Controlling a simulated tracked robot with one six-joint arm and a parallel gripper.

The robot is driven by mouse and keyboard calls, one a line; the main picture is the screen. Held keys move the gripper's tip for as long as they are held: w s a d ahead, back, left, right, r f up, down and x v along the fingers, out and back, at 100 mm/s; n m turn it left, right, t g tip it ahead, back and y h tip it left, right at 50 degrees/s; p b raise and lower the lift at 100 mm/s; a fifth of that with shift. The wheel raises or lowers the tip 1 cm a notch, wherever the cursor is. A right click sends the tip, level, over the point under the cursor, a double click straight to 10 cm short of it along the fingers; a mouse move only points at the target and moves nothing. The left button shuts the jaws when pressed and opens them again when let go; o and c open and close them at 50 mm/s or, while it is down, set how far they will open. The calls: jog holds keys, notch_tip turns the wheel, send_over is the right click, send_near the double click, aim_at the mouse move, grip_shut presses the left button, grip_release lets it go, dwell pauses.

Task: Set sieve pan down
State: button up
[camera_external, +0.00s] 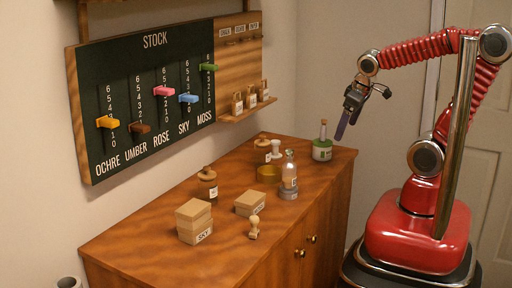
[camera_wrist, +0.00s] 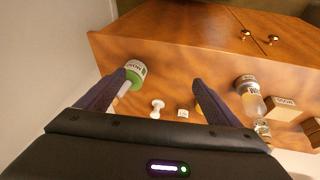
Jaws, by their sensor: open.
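A round, brass-yellow pan (camera_external: 268,173), which looks like the sieve pan, rests on the wooden cabinet top between the clear bottle and the wall. In the wrist view only a sliver of yellow (camera_wrist: 198,109) shows beside my right-hand finger; the rest is hidden. My gripper (camera_external: 345,122) is in the air above the cabinet's far right end, apart from the pan, with its fingers pointing down. In the wrist view its two dark purple fingers are spread and nothing is between the tips (camera_wrist: 160,78). My gripper is open and empty.
A green-banded jar (camera_external: 322,149) stands at the right end, below my gripper. A stock board (camera_external: 140,95) hangs behind.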

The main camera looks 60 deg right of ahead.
jog(key=w+d+n+t, duration=0.1)
jog(key=w+d, duration=0.2)
jog(key=w, duration=0.1)
jog(key=w+d+f+n+t+h, duration=0.1)
jog(key=w+d, duration=0.3)
jog(key=w, duration=0.1)
jog(key=w+d+f+n+t+h, duration=0.1)
jog(key=w+d, duration=0.3)
jog(key=shift+w+f, duration=0.15)
jog(key=shift+f, duration=0.1)
jog(key=w+a+f+n+t+y, duration=0.2)
jog(key=w+a+f+n+y, duration=0.3)
jog(key=a, duration=0.3)
jog(key=s+a+r+n+g+y, duration=0.1)
jog(key=a+y, duration=0.4)
jog(key=a, duration=0.5)
jog(key=shift+s+a+n+g+y, duration=0.4)
jog(key=shift+s+g, duration=0.2)
jog(key=shift+s, duration=0.55)
jog(key=shift+x, duration=4.3)
jog(key=shift+r, duration=0.1)
